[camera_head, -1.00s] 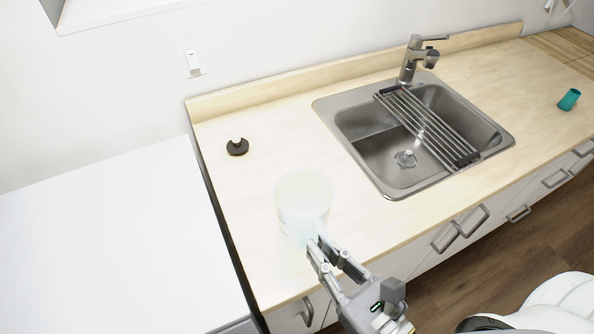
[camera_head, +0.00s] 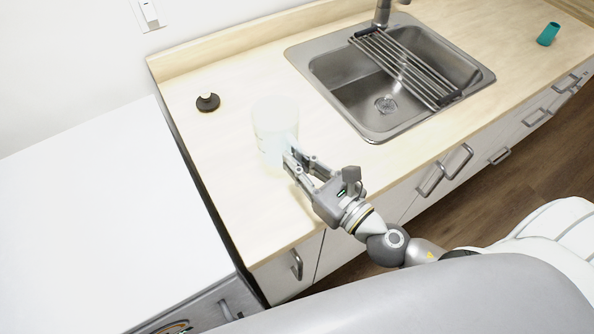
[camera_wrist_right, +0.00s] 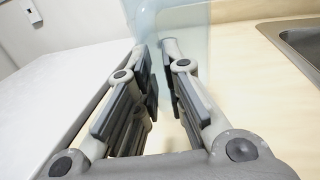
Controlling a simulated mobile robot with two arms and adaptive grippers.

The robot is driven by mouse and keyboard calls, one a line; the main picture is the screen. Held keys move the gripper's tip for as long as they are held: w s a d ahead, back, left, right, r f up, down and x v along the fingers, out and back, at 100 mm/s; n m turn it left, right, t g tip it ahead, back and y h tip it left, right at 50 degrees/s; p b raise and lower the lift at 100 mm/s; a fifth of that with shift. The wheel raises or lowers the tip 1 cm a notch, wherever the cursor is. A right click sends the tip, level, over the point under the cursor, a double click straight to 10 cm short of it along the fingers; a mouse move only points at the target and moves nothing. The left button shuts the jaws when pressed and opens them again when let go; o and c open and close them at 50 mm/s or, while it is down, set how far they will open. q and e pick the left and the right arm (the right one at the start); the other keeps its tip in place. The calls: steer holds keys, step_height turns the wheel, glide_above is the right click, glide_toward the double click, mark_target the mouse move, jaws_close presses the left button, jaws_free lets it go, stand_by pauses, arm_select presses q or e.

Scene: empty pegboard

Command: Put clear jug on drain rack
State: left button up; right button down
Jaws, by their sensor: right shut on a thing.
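The clear jug (camera_head: 275,125) is pale and see-through and stands upright at the left part of the wooden counter, left of the sink. My right gripper (camera_head: 291,160) is shut on the jug's near side. In the right wrist view the jug (camera_wrist_right: 167,14) is between and beyond the fingertips (camera_wrist_right: 166,62). I cannot tell if the jug's base touches the counter. The drain rack (camera_head: 408,68), a set of metal bars with dark ends, lies across the sink. My left gripper is not in view.
The steel sink (camera_head: 345,92) is set in the counter (camera_head: 225,150), with the faucet (camera_head: 383,12) behind it. A small black item (camera_head: 207,102) sits at the back left. A teal cup (camera_head: 548,34) stands at the far right. A white surface (camera_head: 90,210) lies left of the counter.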

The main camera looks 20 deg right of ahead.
steer(key=shift+w+d+f, duration=0.1)
steer(key=shift+w+f, duration=0.35)
steer(key=shift+f, duration=0.15)
steer(key=f+b, duration=0.2)
steer(key=shift+w+f, duration=0.2)
steer(key=shift+f, duration=0.5)
steer(key=shift+f+b, duration=0.2)
steer(key=shift+b, duration=0.2)
steer(key=c, duration=1.5)
jaws_free()
steer(key=shift+r, duration=0.1)
